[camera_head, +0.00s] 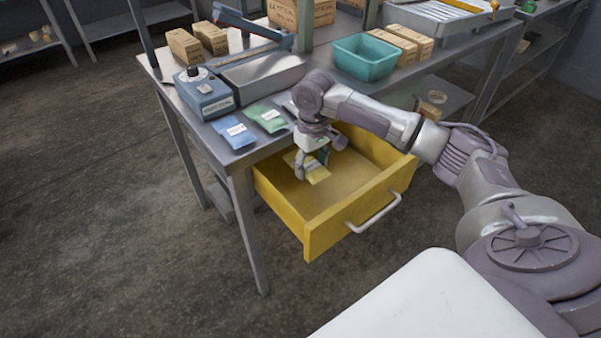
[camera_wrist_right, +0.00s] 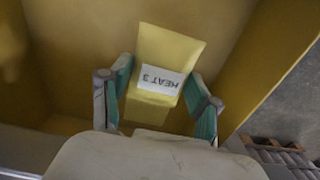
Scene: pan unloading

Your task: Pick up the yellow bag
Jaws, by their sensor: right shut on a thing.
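The yellow bag (camera_head: 318,175) is inside the open yellow drawer (camera_head: 322,232), near its back left part. My right gripper (camera_head: 311,164) reaches down into the drawer and is shut on the bag. In the right wrist view the bag (camera_wrist_right: 168,48) lies between the two teal-padded fingers (camera_wrist_right: 158,85), its white label reading "HEAT 3". I cannot tell whether the bag touches the drawer floor. The gripper hides part of the bag in the head view. My left gripper is not in view.
On the metal table above the drawer lie a blue bag (camera_head: 234,131) and a green bag (camera_head: 267,117), beside a blue-grey device (camera_head: 205,94). A teal bin (camera_head: 364,58) and several cardboard boxes stand farther back. The drawer walls surround the gripper.

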